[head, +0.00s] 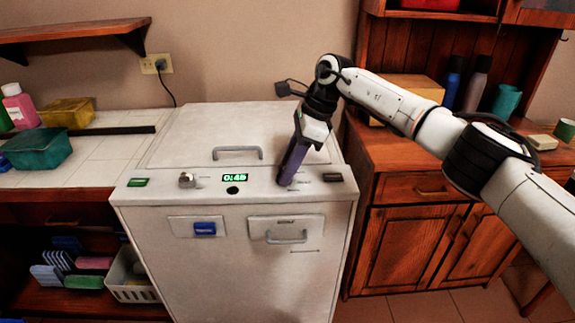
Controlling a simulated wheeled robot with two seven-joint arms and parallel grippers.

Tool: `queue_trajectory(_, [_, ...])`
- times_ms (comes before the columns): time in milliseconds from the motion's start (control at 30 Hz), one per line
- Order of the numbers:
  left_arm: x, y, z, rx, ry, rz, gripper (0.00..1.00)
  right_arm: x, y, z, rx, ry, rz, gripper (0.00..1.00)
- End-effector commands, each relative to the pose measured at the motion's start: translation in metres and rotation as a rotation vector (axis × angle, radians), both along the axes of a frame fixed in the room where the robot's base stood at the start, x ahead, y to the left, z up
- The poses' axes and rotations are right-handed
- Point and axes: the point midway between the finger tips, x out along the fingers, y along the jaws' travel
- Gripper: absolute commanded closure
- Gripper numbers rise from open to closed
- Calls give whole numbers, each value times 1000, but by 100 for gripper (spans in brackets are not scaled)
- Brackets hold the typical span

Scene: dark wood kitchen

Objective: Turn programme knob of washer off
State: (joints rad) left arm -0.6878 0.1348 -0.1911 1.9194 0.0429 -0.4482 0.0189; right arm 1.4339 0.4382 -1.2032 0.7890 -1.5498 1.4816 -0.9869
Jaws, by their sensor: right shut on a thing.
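The white washer (240,255) stands in the middle of the head view with its control panel along the top front edge. My right gripper (285,181) reaches down from the upper right, its purple fingers slanting onto the panel right of the display. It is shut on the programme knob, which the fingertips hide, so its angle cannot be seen. A silver knob (187,180) shows on the left of the panel. The green display (234,177) reads about 0:45. My left gripper is not in view.
A round black button (232,190) lies below the display, a green button (138,182) at far left and a dark one (332,177) at right. The lid handle (237,153) stands behind the panel. A wooden cabinet (415,230) stands right.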

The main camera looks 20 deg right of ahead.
Motion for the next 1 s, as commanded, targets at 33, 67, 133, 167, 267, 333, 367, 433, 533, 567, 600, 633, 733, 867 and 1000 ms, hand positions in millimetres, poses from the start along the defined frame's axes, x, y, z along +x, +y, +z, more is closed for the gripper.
queue_trajectory(33, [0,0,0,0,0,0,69,1,-1,2,-1,-5,1,93])
queue_trajectory(67, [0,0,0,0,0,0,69,1,-1,2,-1,-4,3,93])
queue_trajectory(133, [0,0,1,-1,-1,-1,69,1,-1,2,-1,-5,4,93])
queue_trajectory(167, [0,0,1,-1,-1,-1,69,1,-1,2,-1,-5,4,93])
queue_trajectory(267, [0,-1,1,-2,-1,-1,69,1,-1,2,-1,-5,4,93])
queue_trajectory(333, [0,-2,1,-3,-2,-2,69,1,-1,2,-1,-5,4,93])
queue_trajectory(367, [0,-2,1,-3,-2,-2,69,1,-1,2,-1,-5,4,93])
queue_trajectory(433, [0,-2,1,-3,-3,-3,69,1,-1,2,-1,-5,3,62])
queue_trajectory(533, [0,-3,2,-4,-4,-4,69,1,-1,1,-1,-4,4,53])
queue_trajectory(567, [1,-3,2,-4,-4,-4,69,1,-1,1,-1,-4,4,53])
queue_trajectory(600, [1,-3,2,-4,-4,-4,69,1,-1,1,-1,-4,4,53])
queue_trajectory(633, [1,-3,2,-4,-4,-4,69,1,0,1,-1,-3,4,53])
queue_trajectory(733, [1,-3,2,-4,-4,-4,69,0,0,1,-1,-3,4,53])
queue_trajectory(867, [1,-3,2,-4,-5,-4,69,0,-2,6,-1,-4,4,53])
queue_trajectory(1000, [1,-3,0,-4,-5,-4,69,-1,-10,25,-1,-6,4,53])
